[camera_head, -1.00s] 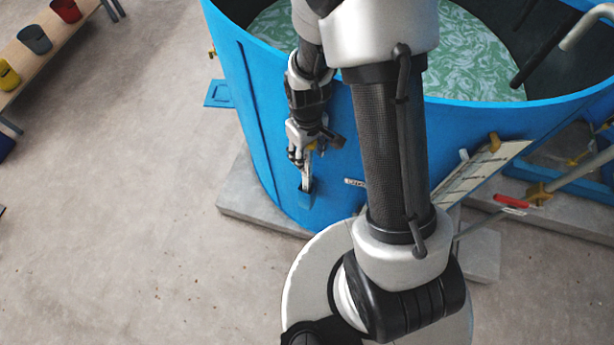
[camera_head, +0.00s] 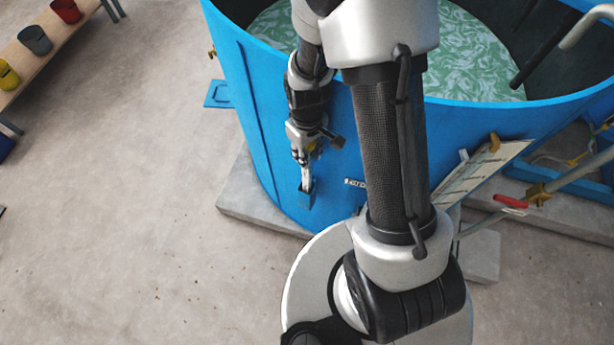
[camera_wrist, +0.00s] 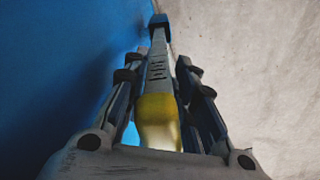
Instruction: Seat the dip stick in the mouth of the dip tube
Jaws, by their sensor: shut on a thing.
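My gripper (camera_wrist: 155,92) is shut on the dip stick (camera_wrist: 156,70), a pale flat bar with dark marks and a yellow grip end (camera_wrist: 158,118). In the head view my gripper (camera_head: 305,160) points down beside the blue tank wall, with the stick (camera_head: 306,176) below it. The stick's far end meets a small blue fitting (camera_head: 306,196) low on the wall, which looks like the mouth of the dip tube. This fitting (camera_wrist: 159,24) also shows in the wrist view, around or against the stick. I cannot tell how deep the stick sits.
The blue tank (camera_head: 262,130) holds green swirled liquid and stands on a concrete slab (camera_head: 255,205). A small label (camera_head: 355,183) is right of the fitting. A sloping panel (camera_head: 485,170) and a red-handled valve (camera_head: 510,201) are farther right.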

